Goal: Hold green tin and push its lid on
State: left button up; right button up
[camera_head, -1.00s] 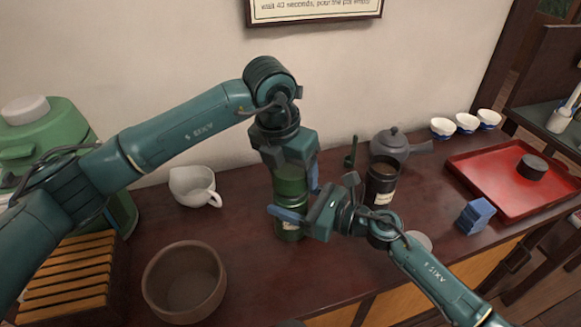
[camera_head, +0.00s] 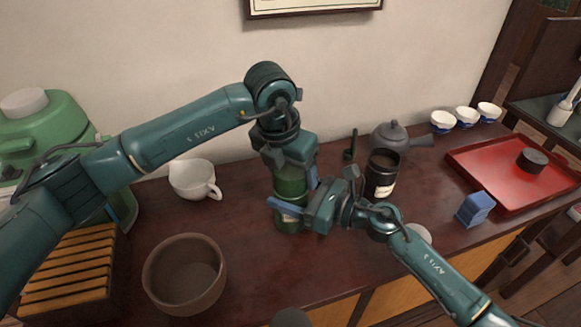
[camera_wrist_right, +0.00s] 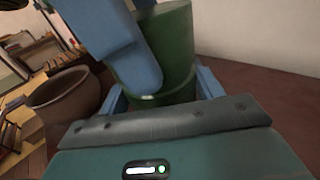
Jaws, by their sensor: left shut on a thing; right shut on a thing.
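The green tin (camera_head: 291,224) stands upright on the dark wooden counter, with a pale label partly hidden. Its wider green lid (camera_head: 290,186) sits over the top; how far down it is seated I cannot tell. My left gripper (camera_head: 293,178) reaches from above and is shut on the lid. My right gripper (camera_head: 291,206) comes from the right and is shut around the body lower down. In the right wrist view the lid (camera_wrist_right: 172,50) rises behind a blue left finger, and the tin body (camera_wrist_right: 180,94) lies between the right fingers.
A brown bowl (camera_head: 160,282) and white pitcher (camera_head: 190,181) stand left. An open black canister (camera_head: 381,183), dark teapot (camera_head: 392,139) and blue block (camera_head: 475,209) stand right. A red tray (camera_head: 490,158) holds a dark round lid (camera_head: 531,160). The front middle counter is fairly clear.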

pick_arm(q)
jog(key=shift+f, duration=0.55)
jog(key=o, duration=0.9)
jog(key=shift+o, duration=0.7)
jog(key=shift+s+d, duration=0.1)
jog(key=shift+s+d, duration=0.1)
jog(key=shift+d, duration=0.05)
pick_arm(e)
jog(key=shift+a, duration=0.1)
pick_arm(q)
jog(key=v, duration=1.2)
jog(key=shift+w+a, duration=0.25)
jog(key=shift+a, duration=0.1)
pick_arm(e)
jog(key=o, duration=1.5)
